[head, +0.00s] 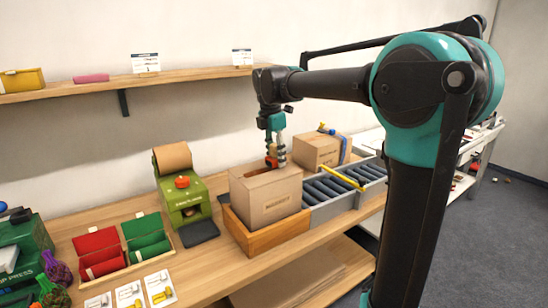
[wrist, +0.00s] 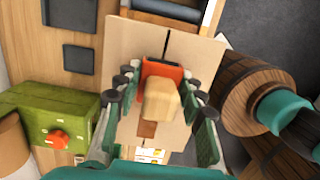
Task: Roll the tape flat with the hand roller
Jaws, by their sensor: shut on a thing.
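My gripper (head: 277,152) is shut on the hand roller, just over the top of the near cardboard box (head: 270,206). In the wrist view the green fingers of my gripper (wrist: 160,100) close on the roller's tan handle (wrist: 160,103). The roller's red-orange body (wrist: 160,70) shows beyond the handle; it is also red in the head view (head: 271,161). Its rolling face is hidden, and I cannot tell whether it touches the box. A brown strip (wrist: 147,130), which looks like tape, lies on the box top beside the handle. A dark seam line (wrist: 166,45) runs along the box top.
The box sits in a wooden tray (head: 235,226) before a roller conveyor (head: 325,188) with a yellow bar (head: 343,178). A second box (head: 318,151) stands behind. A green dispenser (head: 190,205) is left. Red and green bins (head: 100,252) and cards lie farther left.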

